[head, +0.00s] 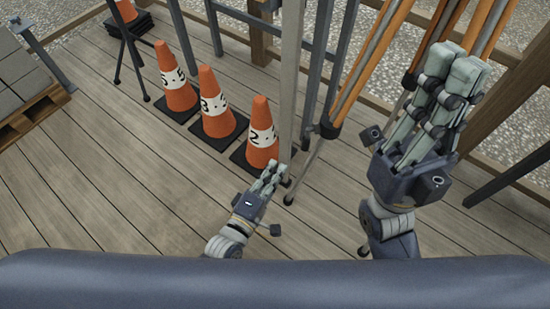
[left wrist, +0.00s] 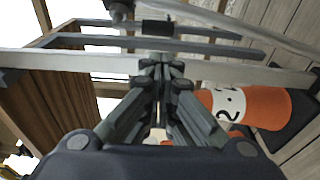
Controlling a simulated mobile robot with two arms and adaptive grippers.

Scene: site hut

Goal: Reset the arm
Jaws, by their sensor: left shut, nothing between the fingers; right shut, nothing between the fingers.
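My left gripper (head: 271,176) is low in the middle of the head view, just in front of the nearest traffic cone. Its fingers are together and hold nothing; they also show in the left wrist view (left wrist: 162,68), pointing at a pale upright post. My right gripper (head: 463,65) is raised at the right of the head view, much nearer the camera. Its fingers are together with nothing between them, and it covers part of the tripod legs behind it.
Orange cones (head: 262,135) with numbered white bands stand in a row. The cone beside my left gripper also shows in the left wrist view (left wrist: 265,107). A pale post (head: 291,75) and orange tripod legs (head: 362,68) stand close by. Pallet blocks (head: 22,72) sit left; left decking is clear.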

